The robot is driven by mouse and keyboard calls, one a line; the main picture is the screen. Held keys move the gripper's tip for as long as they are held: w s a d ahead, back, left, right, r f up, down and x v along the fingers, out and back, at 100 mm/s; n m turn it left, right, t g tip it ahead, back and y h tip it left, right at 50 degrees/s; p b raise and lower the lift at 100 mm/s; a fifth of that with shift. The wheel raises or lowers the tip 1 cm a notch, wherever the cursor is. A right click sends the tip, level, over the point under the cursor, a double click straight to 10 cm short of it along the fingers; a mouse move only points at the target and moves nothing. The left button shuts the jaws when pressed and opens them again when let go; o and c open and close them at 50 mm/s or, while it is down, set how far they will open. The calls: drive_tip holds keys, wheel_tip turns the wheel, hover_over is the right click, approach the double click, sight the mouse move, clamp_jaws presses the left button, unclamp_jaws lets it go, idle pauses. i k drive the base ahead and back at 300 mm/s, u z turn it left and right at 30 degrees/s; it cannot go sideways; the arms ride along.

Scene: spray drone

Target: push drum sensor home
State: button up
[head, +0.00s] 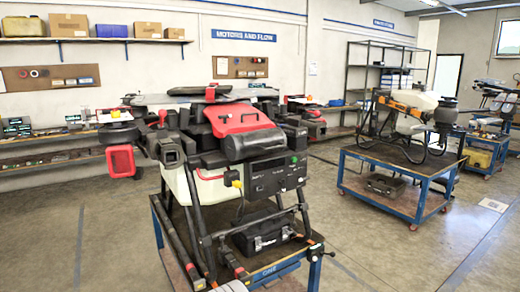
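A large spray drone (245,118) with a red and black top stands on a blue-framed cart (285,268) in the middle of the head view. Its pale tank (205,190) and black front panel (268,178) face me. A yellow connector (236,183) with a cable sits at the panel's left edge. I cannot pick out the drum sensor for certain, nor tell how far any plug is seated. My gripper is not clearly in view; a small pale rounded piece shows at the bottom edge, and I cannot tell what it is.
A black case (262,236) lies under the drone between its legs. A second cart (398,190) with an orange and white drone (405,105) stands to the right. Shelves (85,40) and a workbench (50,138) line the back wall. Open floor (365,240) lies between the carts.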

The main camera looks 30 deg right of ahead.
sight(259, 142)
drive_tip(key=u, duration=0.05)
drive_tip(key=k, duration=0.45)
drive_tip(key=z, duration=0.65)
drive_tip(key=i, duration=0.9)
drive_tip(key=u, duration=0.65)
drive_tip(key=i, duration=0.5)
drive_tip(key=u, duration=0.35)
